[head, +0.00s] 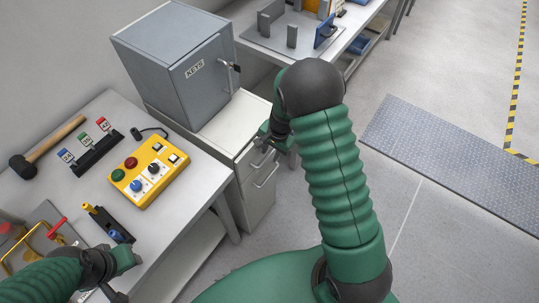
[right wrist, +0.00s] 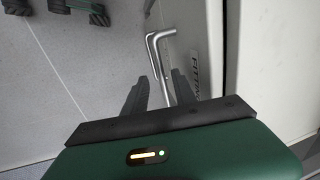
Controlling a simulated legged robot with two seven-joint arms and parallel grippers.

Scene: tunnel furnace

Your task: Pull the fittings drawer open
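The fittings drawer (right wrist: 198,75) has a pale front with a partly visible "FITTIN…" label in the right wrist view. It belongs to the white drawer unit (head: 228,130) under the grey key cabinet and looks closed. A metal bar handle (right wrist: 158,62) extends between my right gripper's fingers (right wrist: 157,95), which stand apart on either side of it; firm contact cannot be seen. In the head view my right gripper (head: 268,138) is at the upper drawer front, partly hidden by my arm. My left gripper (head: 122,270) is over the bench at lower left, its fingers unclear.
A grey KEYS cabinet (head: 185,65) stands on the drawer unit. A lower drawer handle (head: 267,175) sits below my right gripper. The left bench (head: 190,172) holds a yellow control box (head: 150,172), a mallet (head: 48,145) and coloured tags. Floor (head: 300,225) right of the drawers is clear.

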